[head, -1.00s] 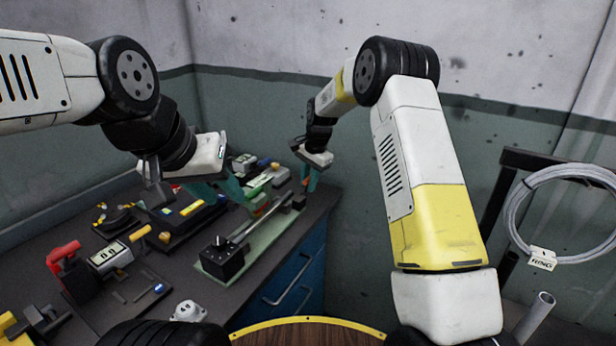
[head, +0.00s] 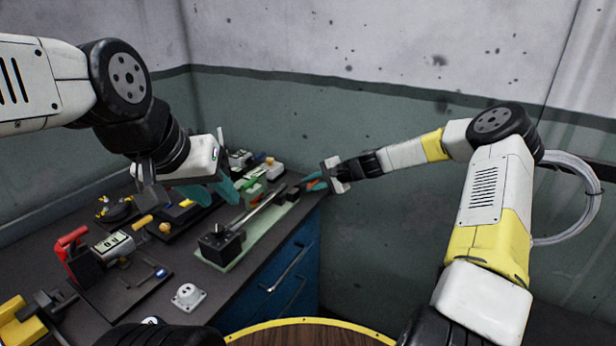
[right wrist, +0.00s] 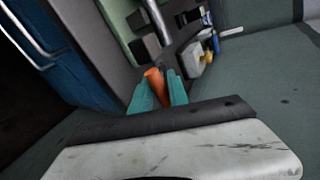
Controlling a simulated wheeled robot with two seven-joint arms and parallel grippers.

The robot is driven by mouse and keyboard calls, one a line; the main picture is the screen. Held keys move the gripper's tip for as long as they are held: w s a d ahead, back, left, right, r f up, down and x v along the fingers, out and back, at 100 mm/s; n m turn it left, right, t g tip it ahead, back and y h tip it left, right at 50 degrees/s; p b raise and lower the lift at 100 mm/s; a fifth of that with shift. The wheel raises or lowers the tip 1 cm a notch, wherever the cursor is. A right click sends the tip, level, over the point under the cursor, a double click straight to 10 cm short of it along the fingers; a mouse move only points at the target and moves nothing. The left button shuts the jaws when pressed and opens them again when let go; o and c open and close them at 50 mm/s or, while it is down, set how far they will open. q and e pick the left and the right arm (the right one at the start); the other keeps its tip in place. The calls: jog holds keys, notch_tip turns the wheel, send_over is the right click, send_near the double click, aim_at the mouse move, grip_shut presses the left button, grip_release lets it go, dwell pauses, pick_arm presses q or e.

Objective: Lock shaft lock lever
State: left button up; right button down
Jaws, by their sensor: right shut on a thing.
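The shaft fixture is a green base plate (head: 229,262) with a black block (head: 220,245) at the near end and a metal shaft (head: 262,209) running to the far end. The orange lever (right wrist: 154,80) is between the teal fingers of my right gripper (right wrist: 160,93), which is shut on it. In the head view my right gripper (head: 316,181) reaches in from the right at the far end of the shaft, and the lever's lower end is mostly hidden. My left gripper (head: 211,191) hangs left of the shaft, fingers apart, with nothing visible between them.
A red-handled clamp (head: 74,245) and a grey meter (head: 115,244) stand on the bench at left. A white socket (head: 187,296) lies near the front edge. Blue drawers (head: 290,270) are below. A cable coil (head: 570,235) hangs at right, partly behind my right arm.

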jog(key=shift+s+d+f+t+y, duration=0.1)
jog(key=shift+d+f+t+y, duration=0.05)
jog(key=shift+f+t+y, duration=0.3)
jog(key=shift+s+d+f+t+y, duration=0.1)
jog(key=shift+f+t+y, duration=0.15)
jog(key=shift+y, duration=0.3)
jog(key=shift+f, duration=0.1)
jog(key=c, duration=1.4)
grip_release()
jog(key=shift+r, duration=0.35)
notch_tip(320, 180, up, 2)
jog(key=shift+r, duration=0.25)
jog(key=s+r, duration=0.2)
jog(key=s, duration=1.4)
jog(key=shift+a, duration=0.4)
